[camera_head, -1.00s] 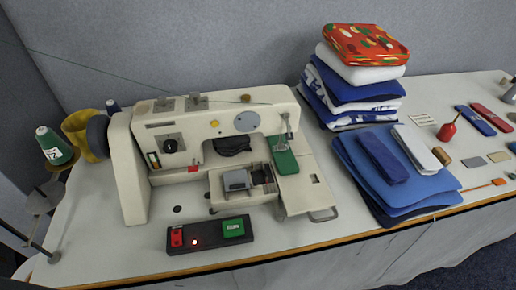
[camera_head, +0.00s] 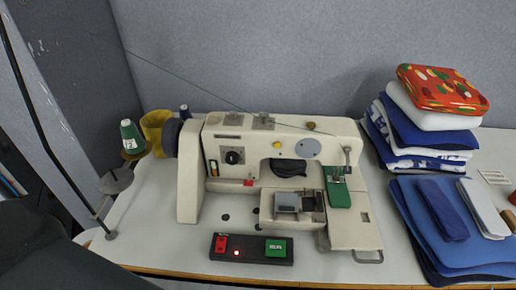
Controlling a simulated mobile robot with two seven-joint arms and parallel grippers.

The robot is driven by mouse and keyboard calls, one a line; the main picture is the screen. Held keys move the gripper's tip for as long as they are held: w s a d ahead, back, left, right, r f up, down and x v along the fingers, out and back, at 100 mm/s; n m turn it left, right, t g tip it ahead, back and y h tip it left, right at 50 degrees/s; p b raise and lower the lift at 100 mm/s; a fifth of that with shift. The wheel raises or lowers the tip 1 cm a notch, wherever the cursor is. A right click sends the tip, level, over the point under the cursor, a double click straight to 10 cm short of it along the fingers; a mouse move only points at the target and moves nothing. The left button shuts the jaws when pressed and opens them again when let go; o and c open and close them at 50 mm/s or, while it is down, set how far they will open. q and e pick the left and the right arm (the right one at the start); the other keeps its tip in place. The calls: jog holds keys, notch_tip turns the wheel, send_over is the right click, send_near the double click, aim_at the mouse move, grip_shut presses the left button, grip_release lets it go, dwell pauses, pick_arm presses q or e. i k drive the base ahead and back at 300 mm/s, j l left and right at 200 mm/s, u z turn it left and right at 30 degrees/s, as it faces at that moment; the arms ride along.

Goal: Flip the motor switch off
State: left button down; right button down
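The motor switch is a black box (camera_head: 250,257) at the table's front edge, in front of the sewing machine. It has a red button (camera_head: 221,244) on its left, a small lit red light (camera_head: 236,252) beside that, and a green button (camera_head: 276,248) on its right. The white sewing machine (camera_head: 205,190) stands behind the box, with a green plate at its needle end. Neither gripper shows in the head view. A dark shape at the lower left is too unclear to name.
Thread cones stand at the left, including a green one (camera_head: 132,138) on a stand. Folded fabrics (camera_head: 438,128) are stacked at the right, with blue pieces (camera_head: 460,255) before them. A grey wall stands behind.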

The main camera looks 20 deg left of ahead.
aim_at(221, 243)
jog(key=u, duration=0.65)
